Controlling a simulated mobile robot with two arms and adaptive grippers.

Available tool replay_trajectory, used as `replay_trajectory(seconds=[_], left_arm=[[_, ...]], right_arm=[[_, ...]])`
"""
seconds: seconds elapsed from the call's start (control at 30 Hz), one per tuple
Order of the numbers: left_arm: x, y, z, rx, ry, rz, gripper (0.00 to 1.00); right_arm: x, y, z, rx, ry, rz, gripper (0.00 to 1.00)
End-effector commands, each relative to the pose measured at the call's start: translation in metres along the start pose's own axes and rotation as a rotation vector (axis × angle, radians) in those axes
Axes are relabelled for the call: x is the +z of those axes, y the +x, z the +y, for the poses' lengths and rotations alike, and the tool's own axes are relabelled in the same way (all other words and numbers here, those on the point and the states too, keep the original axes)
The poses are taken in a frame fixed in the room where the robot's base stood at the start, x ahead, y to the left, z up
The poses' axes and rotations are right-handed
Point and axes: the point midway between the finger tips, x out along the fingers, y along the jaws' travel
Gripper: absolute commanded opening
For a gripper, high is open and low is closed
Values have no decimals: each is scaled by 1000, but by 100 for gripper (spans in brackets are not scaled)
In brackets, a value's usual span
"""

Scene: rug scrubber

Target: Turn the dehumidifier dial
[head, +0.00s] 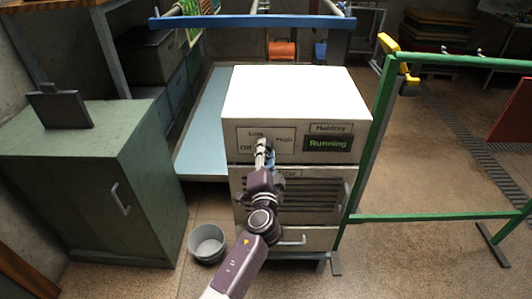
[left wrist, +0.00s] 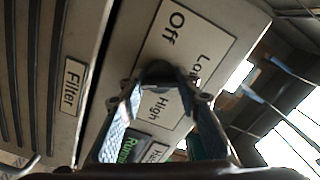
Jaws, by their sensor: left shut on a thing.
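The dehumidifier (head: 295,100) is a white-topped box with a front panel. Its dial plate (head: 244,143) reads Off, Low and High, and also shows in the left wrist view (left wrist: 172,50). A green display (head: 328,144) beside it reads "Running". The dark round dial (left wrist: 158,70) sits between my left fingertips in the left wrist view. My left gripper (head: 264,150) is at the plate, shut on the dial, and covers it in the head view. Which word the dial points to is hidden. My right gripper is not in view.
A green cabinet (head: 85,150) stands left, with a grey bucket (head: 207,243) on the floor between. A green rail frame (head: 377,130) stands close on the right. A slatted grille and a drawer are below the panel. Open floor lies farther right.

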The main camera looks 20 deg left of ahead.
Motion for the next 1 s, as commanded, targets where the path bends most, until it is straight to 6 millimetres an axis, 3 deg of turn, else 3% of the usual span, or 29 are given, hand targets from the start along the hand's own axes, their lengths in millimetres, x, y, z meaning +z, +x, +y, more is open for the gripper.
replay_trajectory(seconds=[0.5, 1.0], left_arm=[[0, 0, 2, 3, 393, 0, 7], [0, 0, 2, 3, 500, 1, 7]], right_arm=[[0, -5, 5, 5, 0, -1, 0], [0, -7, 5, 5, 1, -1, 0]])
